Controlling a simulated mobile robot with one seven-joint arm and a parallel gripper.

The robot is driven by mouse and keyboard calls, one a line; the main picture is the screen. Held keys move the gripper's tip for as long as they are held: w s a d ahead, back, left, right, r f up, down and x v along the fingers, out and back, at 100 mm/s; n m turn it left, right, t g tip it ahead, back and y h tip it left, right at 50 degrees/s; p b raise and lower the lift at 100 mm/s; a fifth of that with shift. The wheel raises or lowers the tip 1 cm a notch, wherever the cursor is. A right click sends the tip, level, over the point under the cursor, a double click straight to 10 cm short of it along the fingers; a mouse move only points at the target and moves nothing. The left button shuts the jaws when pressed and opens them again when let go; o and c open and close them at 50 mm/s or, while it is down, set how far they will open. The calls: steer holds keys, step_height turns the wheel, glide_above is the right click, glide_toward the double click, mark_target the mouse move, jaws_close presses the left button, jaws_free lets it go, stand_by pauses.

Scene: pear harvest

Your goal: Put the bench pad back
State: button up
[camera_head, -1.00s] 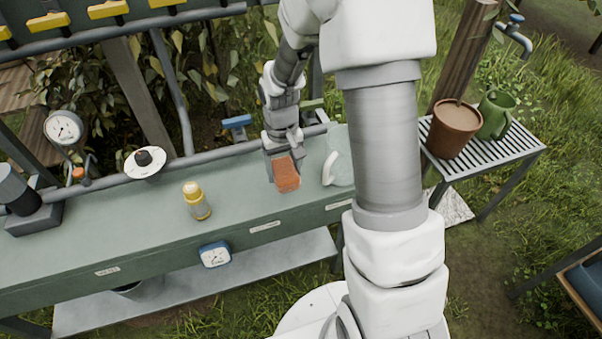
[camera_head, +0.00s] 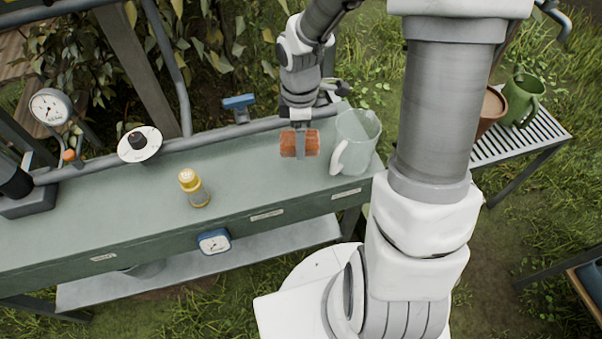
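An orange-brown block (camera_head: 288,144), which I take for the bench pad, is at the far side of the green bench (camera_head: 240,176), left of the glass jug. My gripper (camera_head: 300,145) points down, with a grey finger across the pad's near face and orange showing on both sides. It looks shut on the pad; the far finger is hidden. I cannot tell whether the pad touches the bench top or hangs just above it.
The clear jug (camera_head: 355,140) stands close to the right of my gripper. A pipe with a blue-handled valve (camera_head: 239,102) runs along the back. The bench top between bottle and pad is clear.

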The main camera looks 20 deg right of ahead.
mark_target(301, 174)
steer(key=shift+s+r+n, duration=0.1)
steer(key=shift+s+n, duration=0.25)
steer(key=shift+n, duration=1.05)
step_height(301, 174, down, 10)
steer(key=b, duration=0.3)
steer(key=shift+b, duration=0.35)
steer(key=o, duration=1.2)
steer(key=shift+o, duration=0.2)
step_height(301, 174, up, 12)
steer(key=p, duration=0.4)
